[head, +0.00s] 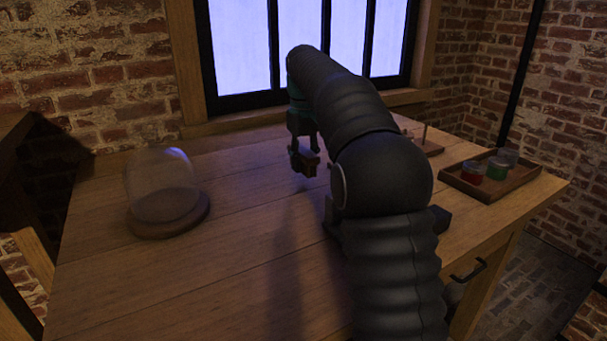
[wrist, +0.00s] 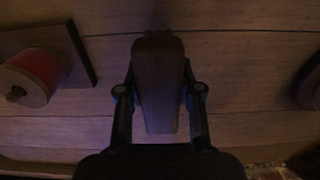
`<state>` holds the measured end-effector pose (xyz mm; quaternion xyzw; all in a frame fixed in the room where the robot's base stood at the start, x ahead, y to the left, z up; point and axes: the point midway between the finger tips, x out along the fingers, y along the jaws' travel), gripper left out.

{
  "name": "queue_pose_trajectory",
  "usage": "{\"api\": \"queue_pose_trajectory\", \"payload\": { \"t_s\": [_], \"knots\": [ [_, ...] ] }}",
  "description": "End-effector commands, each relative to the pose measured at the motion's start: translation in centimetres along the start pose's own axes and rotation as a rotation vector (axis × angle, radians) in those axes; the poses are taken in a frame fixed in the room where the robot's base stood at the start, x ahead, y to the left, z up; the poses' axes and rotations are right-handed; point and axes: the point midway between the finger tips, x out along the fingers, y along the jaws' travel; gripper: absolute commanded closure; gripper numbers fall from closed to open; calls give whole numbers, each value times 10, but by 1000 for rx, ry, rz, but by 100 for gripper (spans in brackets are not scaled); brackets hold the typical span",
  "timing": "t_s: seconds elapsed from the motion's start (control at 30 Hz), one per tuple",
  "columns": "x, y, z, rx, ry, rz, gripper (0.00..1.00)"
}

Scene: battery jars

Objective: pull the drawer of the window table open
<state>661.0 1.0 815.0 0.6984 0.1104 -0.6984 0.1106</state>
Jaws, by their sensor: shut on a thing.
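The window table (head: 230,270) is a plank-topped wooden table. A dark bar handle (head: 468,272) is on its right-hand side, below the top; the drawer front around it is partly hidden by my arm, and I see no clear gap there. My gripper (head: 304,150) is above the far middle of the table, well away from the handle. It is shut on a dark brown wooden block (head: 306,164). In the wrist view the block (wrist: 158,95) sits between the two fingers of my gripper (wrist: 160,88), above the planks.
A glass dome on a round wooden base (head: 168,217) stands at the left. A wooden tray (head: 487,190) with red and green jars is at the right edge. A small board (head: 428,149) with pegs is behind my arm. The front-left tabletop is clear.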

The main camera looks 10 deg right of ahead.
Motion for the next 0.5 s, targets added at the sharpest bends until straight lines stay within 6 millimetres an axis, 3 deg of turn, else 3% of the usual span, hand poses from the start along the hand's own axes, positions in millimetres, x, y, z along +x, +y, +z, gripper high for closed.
{"api": "queue_pose_trajectory", "payload": {
  "t_s": [0.33, 0.5],
  "knots": [
    [36, -1, -2, 0, -2, -1, 97],
    [42, -1, -2, 0, 1, 0, 97]
  ]
}}
